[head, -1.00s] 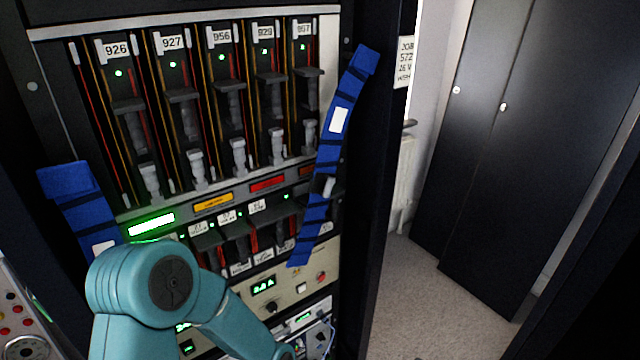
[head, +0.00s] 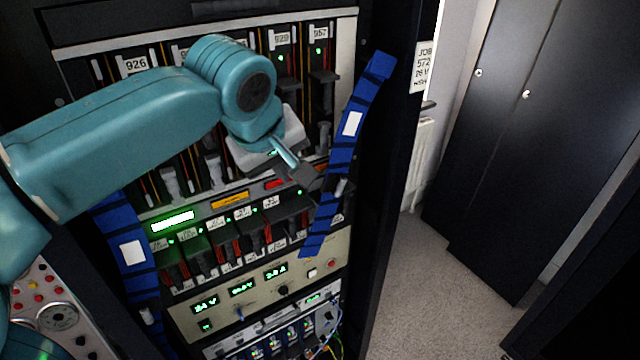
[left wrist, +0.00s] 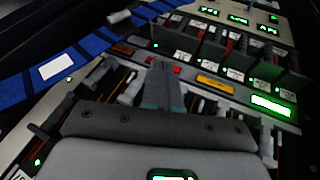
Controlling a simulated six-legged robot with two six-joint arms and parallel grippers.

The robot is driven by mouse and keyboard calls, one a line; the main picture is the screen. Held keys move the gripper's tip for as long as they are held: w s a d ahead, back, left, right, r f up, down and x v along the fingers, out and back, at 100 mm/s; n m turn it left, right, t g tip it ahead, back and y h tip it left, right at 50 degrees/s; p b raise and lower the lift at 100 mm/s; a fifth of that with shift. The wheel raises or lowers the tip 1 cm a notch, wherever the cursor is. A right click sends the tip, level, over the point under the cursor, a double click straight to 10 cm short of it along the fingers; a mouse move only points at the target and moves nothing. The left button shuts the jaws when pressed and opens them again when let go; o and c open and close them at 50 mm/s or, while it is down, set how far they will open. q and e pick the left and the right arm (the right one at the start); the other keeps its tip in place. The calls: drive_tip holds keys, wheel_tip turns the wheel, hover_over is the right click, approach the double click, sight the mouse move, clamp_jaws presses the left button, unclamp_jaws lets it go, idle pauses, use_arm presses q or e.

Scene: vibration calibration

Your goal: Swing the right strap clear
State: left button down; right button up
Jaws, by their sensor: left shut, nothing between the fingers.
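The right strap (head: 345,150) is a blue band with dark stripes and a white patch. It hangs slanted down the right side of the rack front, its top leaning right. A small white piece shows on its lower half. My left gripper (head: 312,178) is shut and empty, with its tips just left of the strap's lower half; I cannot tell whether they touch it. In the left wrist view the shut fingers (left wrist: 165,85) point at the rack, and the strap (left wrist: 85,50) crosses the upper left. My right gripper is not in view.
A second blue strap (head: 128,245) hangs at the rack's left side, partly behind my left arm. The rack (head: 245,285) holds several card modules and a lit panel. A dark cabinet (head: 530,130) stands at the right, with free carpet (head: 415,290) before it.

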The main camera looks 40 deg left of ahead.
sight(342, 176)
use_arm(q)
drive_tip(key=w+d+p+x, duration=0.2)
drive_tip(key=x, duration=0.9)
drive_tip(key=shift+r, duration=0.2)
drive_tip(key=shift+w+a, duration=0.1)
